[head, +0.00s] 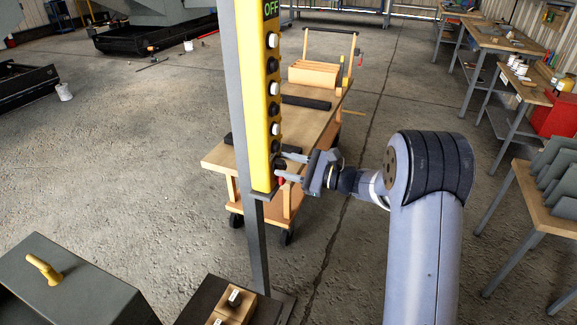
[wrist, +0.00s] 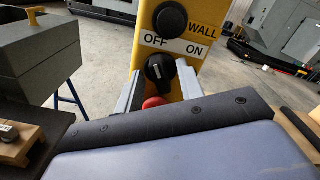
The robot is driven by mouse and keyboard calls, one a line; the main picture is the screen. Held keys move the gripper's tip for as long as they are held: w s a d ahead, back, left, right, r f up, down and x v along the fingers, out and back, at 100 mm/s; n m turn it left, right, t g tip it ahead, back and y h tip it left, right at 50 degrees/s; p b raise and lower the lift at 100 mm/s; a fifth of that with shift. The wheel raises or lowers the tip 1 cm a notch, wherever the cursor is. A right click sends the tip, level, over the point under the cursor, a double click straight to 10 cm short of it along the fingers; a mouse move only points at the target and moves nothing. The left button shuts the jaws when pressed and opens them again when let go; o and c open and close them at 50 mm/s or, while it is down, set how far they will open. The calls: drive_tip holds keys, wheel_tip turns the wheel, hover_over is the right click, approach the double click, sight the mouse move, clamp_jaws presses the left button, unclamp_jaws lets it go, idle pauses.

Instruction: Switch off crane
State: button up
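The yellow crane control panel (head: 262,100) stands upright on a grey post, with a column of black and white buttons. In the wrist view, the panel (wrist: 212,13) shows a black rotary knob (wrist: 159,69) under the labels OFF and ON, and a red button (wrist: 153,102) below it. A small white mark shows on the knob; I cannot tell surely which label it points to. My gripper (head: 286,166) is at the panel's lower end. In the wrist view, its fingers (wrist: 160,88) are apart, one on each side below the knob. Contact cannot be made out.
A wooden cart (head: 305,124) stands just behind the panel. A grey box with a yellow handle (head: 45,268) is at the lower left. Workbenches (head: 500,38) line the right side. Open concrete floor lies to the left.

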drive_tip(key=b+v, duration=0.2)
drive_tip(key=v, duration=0.8)
drive_tip(key=shift+d, duration=0.4)
drive_tip(key=shift+s+a+r, duration=0.1)
drive_tip(key=shift+a, duration=0.05)
drive_tip(key=p+x, duration=0.2)
drive_tip(key=x, duration=0.9)
drive_tip(key=shift+p, duration=0.3)
drive_tip(key=shift+d+m+p, duration=0.2)
drive_tip(key=shift+m+p, duration=0.2)
drive_tip(key=shift+p, duration=0.25)
drive_tip(key=shift+f+n+b, duration=0.3)
drive_tip(key=shift+b, duration=0.65)
